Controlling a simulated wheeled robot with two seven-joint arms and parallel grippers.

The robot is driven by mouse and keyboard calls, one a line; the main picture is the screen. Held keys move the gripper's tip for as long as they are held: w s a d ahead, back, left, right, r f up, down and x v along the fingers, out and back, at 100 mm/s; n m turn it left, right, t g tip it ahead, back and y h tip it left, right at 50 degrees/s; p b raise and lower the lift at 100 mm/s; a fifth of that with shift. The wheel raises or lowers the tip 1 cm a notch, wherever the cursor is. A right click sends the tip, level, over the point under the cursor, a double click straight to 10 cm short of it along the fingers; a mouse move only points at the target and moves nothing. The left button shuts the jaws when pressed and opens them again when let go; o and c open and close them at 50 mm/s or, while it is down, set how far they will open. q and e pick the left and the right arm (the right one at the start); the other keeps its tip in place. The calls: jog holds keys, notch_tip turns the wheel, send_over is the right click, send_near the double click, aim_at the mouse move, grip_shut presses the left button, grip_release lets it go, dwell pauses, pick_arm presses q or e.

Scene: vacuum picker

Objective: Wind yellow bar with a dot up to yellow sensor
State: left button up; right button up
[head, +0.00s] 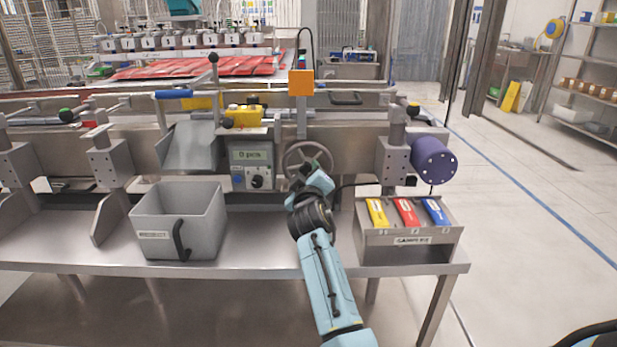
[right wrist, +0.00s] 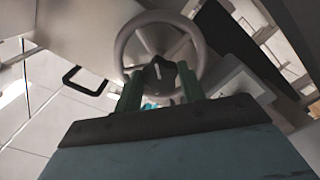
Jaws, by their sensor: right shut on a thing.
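A grey handwheel (head: 298,158) is on the front of the machine, beside a control box with a small display (head: 250,154). My right gripper (head: 313,178) is at this wheel. In the right wrist view its two green fingers (right wrist: 160,92) are shut on the dark knob (right wrist: 159,72) at the middle of the handwheel (right wrist: 197,50). An orange square plate (head: 301,82) stands on a post above the wheel. A yellow block (head: 243,117) sits on the rail left of the post. I cannot make out a dot on any yellow piece. My left gripper is not in view.
A grey bin (head: 200,205) stands on the bench left of the arm. A tray (head: 410,239) with yellow (head: 377,212), red (head: 406,211) and blue (head: 434,210) pieces stands right. A purple cylinder (head: 435,160) juts out above it. The bench between bin and arm is clear.

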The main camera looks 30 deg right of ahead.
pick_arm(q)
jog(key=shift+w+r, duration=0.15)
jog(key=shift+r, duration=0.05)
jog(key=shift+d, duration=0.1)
pick_arm(e)
jog(key=o, duration=1)
jog(key=shift+c, duration=0.2)
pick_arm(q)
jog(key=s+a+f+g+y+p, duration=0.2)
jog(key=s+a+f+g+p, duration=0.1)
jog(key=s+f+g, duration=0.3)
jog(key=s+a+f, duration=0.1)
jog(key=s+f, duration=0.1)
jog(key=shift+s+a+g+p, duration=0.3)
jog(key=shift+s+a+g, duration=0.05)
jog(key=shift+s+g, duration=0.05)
pick_arm(e)
jog(key=v, duration=1.3)
jog(key=shift+a, duration=0.15)
jog(key=shift+s+f, duration=0.1)
